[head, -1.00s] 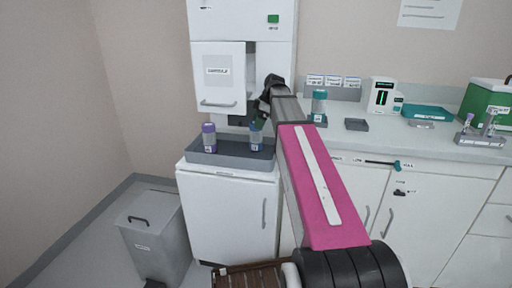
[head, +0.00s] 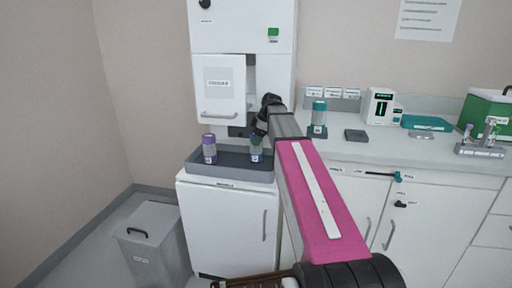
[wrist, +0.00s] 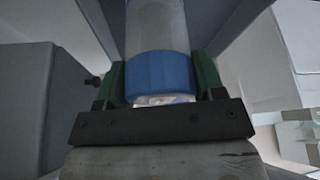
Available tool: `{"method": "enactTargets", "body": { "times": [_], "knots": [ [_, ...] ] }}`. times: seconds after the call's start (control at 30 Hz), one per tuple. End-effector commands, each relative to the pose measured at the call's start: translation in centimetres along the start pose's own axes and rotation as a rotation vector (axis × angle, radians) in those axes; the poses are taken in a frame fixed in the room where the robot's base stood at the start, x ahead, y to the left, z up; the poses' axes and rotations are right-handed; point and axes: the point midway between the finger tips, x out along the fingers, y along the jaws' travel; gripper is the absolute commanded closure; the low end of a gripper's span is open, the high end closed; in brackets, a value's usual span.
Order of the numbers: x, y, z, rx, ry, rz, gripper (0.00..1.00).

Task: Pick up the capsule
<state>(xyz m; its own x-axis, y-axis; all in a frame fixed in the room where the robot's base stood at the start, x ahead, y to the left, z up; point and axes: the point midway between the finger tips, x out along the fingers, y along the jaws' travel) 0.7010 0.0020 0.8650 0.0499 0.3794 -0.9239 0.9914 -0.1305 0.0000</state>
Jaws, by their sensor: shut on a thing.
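The blue-banded clear capsule (head: 256,153) stands upright at the right end of the grey tray (head: 210,172). My gripper (head: 258,138) is at its top. In the wrist view, the green fingers of my gripper (wrist: 162,85) are on both sides of the capsule's blue band (wrist: 160,72) and shut on it. The capsule's clear body (wrist: 155,25) extends beyond the band. In the head view, my gripper and arm partly hide its upper part. I cannot tell whether its base touches the tray.
A purple-capped capsule (head: 209,149) stands at the tray's left end. The dispenser cabinet (head: 222,90) rises behind the tray. A grey bin (head: 155,240) is on the floor at left.

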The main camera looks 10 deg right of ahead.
Motion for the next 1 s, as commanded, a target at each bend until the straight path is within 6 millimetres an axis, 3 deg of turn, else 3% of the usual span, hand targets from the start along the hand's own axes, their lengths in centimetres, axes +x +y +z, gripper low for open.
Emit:
{"method": "enactTargets", "body": {
  "times": [0.27,0.6,1.0],
  "knots": [
    [-1.8,-0.7,-0.7,-0.001,0.000,0.001,0.66],
    [-6.7,-0.6,-2.8,-0.001,0.000,0.002,0.66],
    [-6.4,-10.8,-2.3,-0.001,0.000,0.001,0.66]
  ]
}}
